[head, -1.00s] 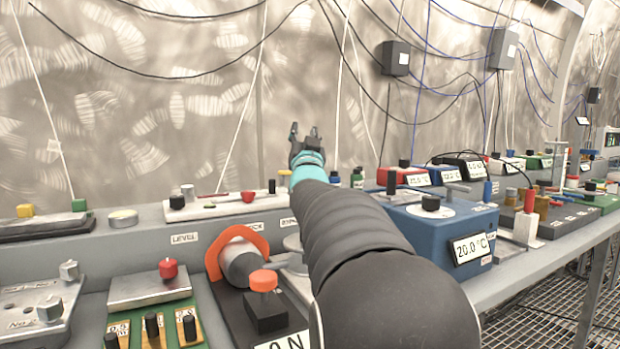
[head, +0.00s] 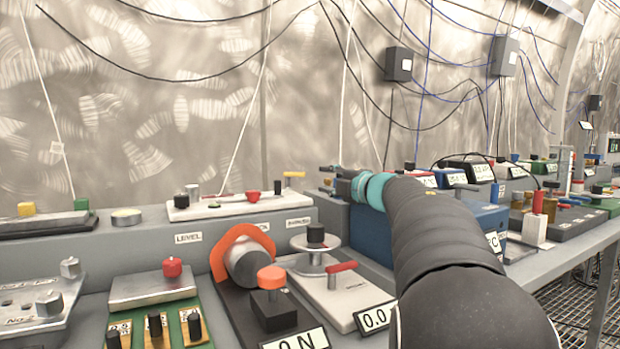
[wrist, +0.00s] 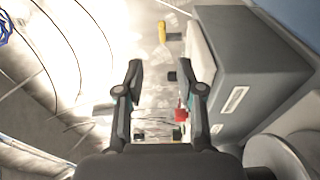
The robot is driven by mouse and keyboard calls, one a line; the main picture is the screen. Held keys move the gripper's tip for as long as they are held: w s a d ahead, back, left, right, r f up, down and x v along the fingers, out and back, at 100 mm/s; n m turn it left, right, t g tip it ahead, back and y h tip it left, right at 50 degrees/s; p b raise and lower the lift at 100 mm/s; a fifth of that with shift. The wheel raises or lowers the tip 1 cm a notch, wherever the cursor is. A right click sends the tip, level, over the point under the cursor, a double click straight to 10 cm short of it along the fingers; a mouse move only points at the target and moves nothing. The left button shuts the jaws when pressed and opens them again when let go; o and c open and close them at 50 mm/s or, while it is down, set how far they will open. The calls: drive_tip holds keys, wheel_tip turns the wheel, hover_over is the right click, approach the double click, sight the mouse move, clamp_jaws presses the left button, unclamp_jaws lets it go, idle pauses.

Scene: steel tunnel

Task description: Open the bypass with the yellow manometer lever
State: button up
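The yellow lever (head: 294,175) is a small T-shaped handle at the right end of a white panel (head: 222,207) on the raised back shelf. No manometer dial can be made out clearly.
The white panel also carries a red knob (head: 253,196) and a black knob (head: 278,186). A grey box (wrist: 255,75) stands close at right in the wrist view. A blue device (head: 372,235) sits under my arm. Cables hang on the wall behind.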

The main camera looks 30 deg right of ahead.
sight(301, 175)
drive_tip(key=w, duration=0.4)
drive_tip(key=w+a+p, duration=0.1)
drive_tip(key=w, duration=0.4)
drive_tip(key=w+a, duration=0.1)
drive_tip(key=w, duration=0.3)
drive_tip(key=shift+w+f, duration=0.1)
drive_tip(key=shift+w, duration=0.2)
